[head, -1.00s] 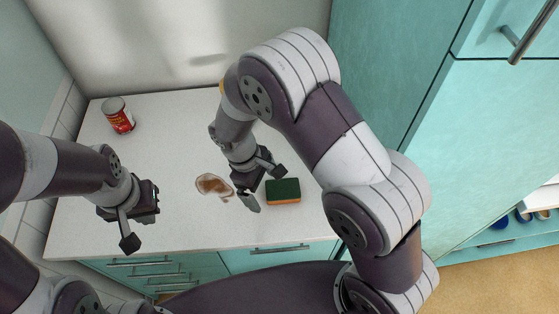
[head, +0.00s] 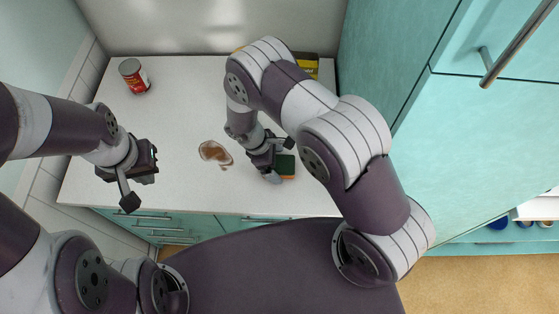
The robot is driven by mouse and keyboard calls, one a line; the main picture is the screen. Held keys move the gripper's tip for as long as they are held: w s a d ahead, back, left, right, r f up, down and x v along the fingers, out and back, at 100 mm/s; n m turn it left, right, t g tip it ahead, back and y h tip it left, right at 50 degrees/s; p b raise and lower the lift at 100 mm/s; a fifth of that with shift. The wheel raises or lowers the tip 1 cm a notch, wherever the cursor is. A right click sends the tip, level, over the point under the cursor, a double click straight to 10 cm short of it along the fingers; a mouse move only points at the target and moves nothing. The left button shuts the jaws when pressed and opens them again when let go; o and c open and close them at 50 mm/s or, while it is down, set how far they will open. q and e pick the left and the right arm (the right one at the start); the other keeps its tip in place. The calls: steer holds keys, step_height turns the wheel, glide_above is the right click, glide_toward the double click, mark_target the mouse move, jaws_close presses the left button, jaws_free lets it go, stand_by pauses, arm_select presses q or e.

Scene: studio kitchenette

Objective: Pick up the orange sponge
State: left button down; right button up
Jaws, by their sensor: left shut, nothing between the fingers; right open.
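The orange sponge (head: 287,168), with a dark green top and an orange side, lies flat on the white counter (head: 185,110) near its front edge. My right gripper (head: 280,160) is open and over the left part of the sponge, hiding some of it. One finger shows at its front left and the other toward its back. I cannot tell whether the fingers touch it. My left gripper (head: 130,203) is shut and empty, over the left front of the counter, well away from the sponge.
A red can (head: 134,77) stands at the back left. A yellow and dark box (head: 308,66) is at the back right, partly behind my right arm. Teal cabinets (head: 480,130) border the right side.

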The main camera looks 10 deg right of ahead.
steer(key=shift+f, duration=0.65)
steer(key=shift+d, duration=0.15)
steer(key=c, duration=1)
steer(key=shift+c, duration=0.3)
steer(key=shift+r+b, duration=0.4)
steer(key=shift+r, duration=0.15)
step_height(320, 180, up, 3)
steer(key=shift+f+b, duration=0.1)
steer(key=shift+b, duration=0.6)
steer(key=s+d+r+b, duration=0.2)
steer(key=s+r, duration=0.5)
steer(key=s, duration=0.4)
steer(key=shift+s+d+b, duration=0.2)
steer(key=shift+d+b, duration=0.1)
steer(key=shift+d, duration=0.05)
